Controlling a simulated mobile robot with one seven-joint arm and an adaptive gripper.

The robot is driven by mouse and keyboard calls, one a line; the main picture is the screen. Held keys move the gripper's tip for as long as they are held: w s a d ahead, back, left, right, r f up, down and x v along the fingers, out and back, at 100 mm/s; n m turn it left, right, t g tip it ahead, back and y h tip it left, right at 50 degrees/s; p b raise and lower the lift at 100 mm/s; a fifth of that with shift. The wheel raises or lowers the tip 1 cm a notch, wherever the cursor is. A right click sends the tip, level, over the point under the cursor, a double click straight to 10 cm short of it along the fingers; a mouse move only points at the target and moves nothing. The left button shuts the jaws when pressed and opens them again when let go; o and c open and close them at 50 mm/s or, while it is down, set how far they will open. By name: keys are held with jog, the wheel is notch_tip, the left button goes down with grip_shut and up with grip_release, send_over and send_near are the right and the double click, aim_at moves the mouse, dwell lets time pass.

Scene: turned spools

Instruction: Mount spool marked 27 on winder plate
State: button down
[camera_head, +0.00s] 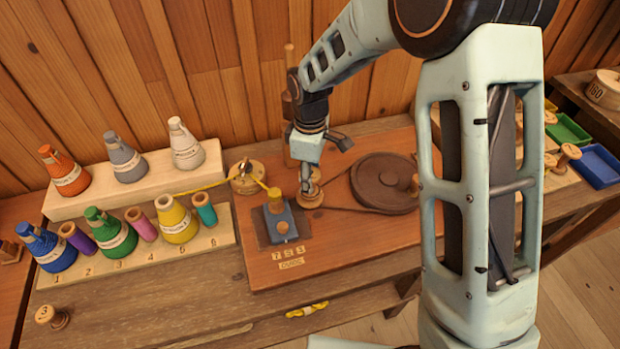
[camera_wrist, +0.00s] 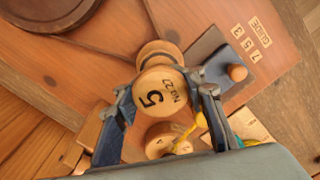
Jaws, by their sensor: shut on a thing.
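The spool marked "No 27" (camera_wrist: 158,97) is wooden, with a large 5 on its round end face. My gripper (camera_wrist: 163,93) is shut on it, one finger on each side. In the head view my gripper (camera_head: 306,183) points down at the small round wooden winder plate (camera_head: 311,198) on the red-brown board. The spool is mostly hidden there by the fingers. A round wooden edge (camera_wrist: 157,50) shows just beyond the spool in the wrist view. I cannot tell whether the spool rests on the plate or hangs just above it.
A large dark wheel (camera_head: 383,184) with a belt stands right of the plate. A blue block (camera_head: 281,224) with a knob is at front left. A wooden post with yellow thread (camera_head: 246,178) stands left. Several coloured cones and spools fill the left racks (camera_head: 150,248).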

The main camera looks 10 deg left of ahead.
jog(key=shift+f+b, duration=0.45)
jog(key=shift+f, duration=0.15)
jog(key=c, duration=1.5)
grip_release()
jog(key=shift+r+p, duration=3.9)
jog(key=shift+r, duration=1.65)
jog(key=shift+w, duration=0.1)
